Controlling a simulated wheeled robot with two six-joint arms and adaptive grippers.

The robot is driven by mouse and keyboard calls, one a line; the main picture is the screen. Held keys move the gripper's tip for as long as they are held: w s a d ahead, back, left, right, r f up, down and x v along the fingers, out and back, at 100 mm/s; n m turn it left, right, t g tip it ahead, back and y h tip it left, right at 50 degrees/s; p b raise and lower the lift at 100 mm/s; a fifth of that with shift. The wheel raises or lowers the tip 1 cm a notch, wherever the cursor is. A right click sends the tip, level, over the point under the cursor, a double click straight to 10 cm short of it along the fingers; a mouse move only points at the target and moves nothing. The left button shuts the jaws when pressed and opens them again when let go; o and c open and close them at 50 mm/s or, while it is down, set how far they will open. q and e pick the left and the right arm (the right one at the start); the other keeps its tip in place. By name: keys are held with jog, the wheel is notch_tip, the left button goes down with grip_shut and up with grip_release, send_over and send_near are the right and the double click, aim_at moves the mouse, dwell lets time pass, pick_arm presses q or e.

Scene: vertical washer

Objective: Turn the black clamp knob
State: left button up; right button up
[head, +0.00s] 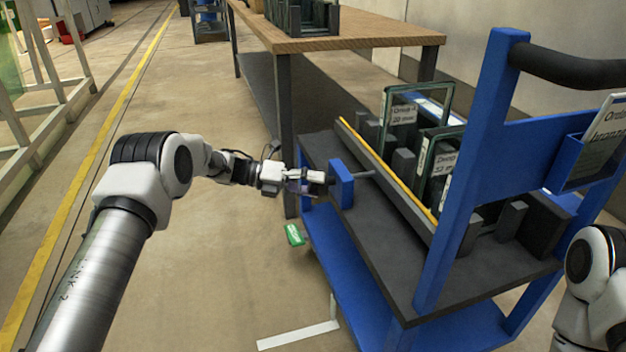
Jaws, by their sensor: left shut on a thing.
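My left gripper (318,183) reaches in from the left to the near left edge of a blue cart. Its fingers are at the outer side of a blue clamp block (342,185) mounted on the cart's edge. The gripper is shut on the black clamp knob, which is mostly hidden by the fingers. A thin grey rod (360,175) sticks out of the block's other side toward a grey rail with a yellow edge (385,182). My right gripper is not in view; only part of my right arm shows at the lower right.
The blue cart (432,250) has a dark top holding framed glass panels (440,165) in dark slotted blocks. A wooden-topped table (350,28) stands behind it. A green item (294,235) is beside the cart near the floor.

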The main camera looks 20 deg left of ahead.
pick_arm(q)
jog(key=shift+m+t+y+p, duration=0.35)
jog(key=shift+m+y, duration=0.15)
jog(key=shift+m, duration=0.5)
jog(key=shift+m+t+y, duration=0.35)
jog(key=shift+m+y, duration=0.15)
jog(key=shift+m, duration=0.4)
jog(key=o, duration=1.1)
jog(key=shift+o, duration=0.2)
jog(key=v, duration=1.2)
